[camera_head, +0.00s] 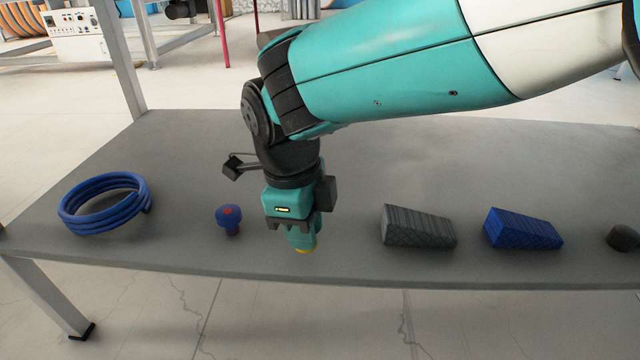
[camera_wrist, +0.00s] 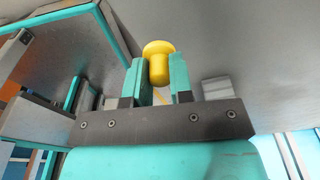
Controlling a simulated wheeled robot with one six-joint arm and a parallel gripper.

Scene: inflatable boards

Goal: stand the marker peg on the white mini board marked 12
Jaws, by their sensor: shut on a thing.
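My gripper (camera_head: 302,238) points down over the front part of the grey table. It is shut on a yellow peg (camera_head: 304,251), of which only a small yellow bit shows below the fingers in the head view. In the wrist view the yellow peg (camera_wrist: 159,66) has a wide round end and a narrower body, held between two teal fingers. I cannot tell whether the peg touches the tabletop. No white mini board and no number 12 show in either view.
A grey ribbed wedge (camera_head: 418,227), a blue ribbed wedge (camera_head: 522,230) and a dark round piece (camera_head: 622,238) are at right.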

